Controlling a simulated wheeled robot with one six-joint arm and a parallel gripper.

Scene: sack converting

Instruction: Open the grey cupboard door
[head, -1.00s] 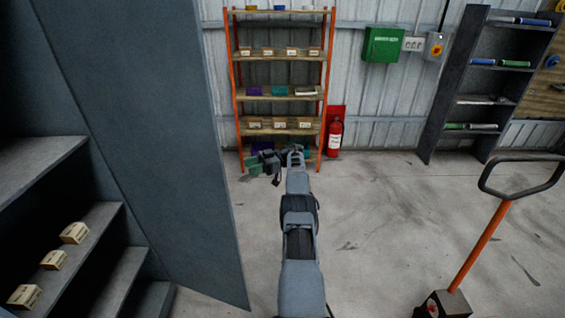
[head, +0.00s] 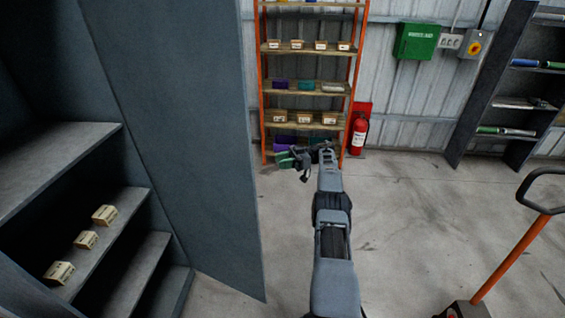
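The grey cupboard (head: 140,262) is at the left of the head view, with several small cardboard boxes (head: 86,239) on its inner shelves. Its grey door (head: 190,130) stands swung open, its free edge toward the middle of the picture. My arm reaches forward to the right of the door, and my gripper (head: 298,163) is at its far end in front of the orange rack. The gripper is apart from the door. Its fingers are small and dark against the bins behind, so their opening is unclear.
An orange-framed rack (head: 354,90) with boxes and bins stands at the back wall, with a red fire extinguisher (head: 359,134) beside it. A dark shelf unit (head: 478,120) is at the right. An orange-stemmed trolley handle (head: 510,260) stands front right. The floor between is clear.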

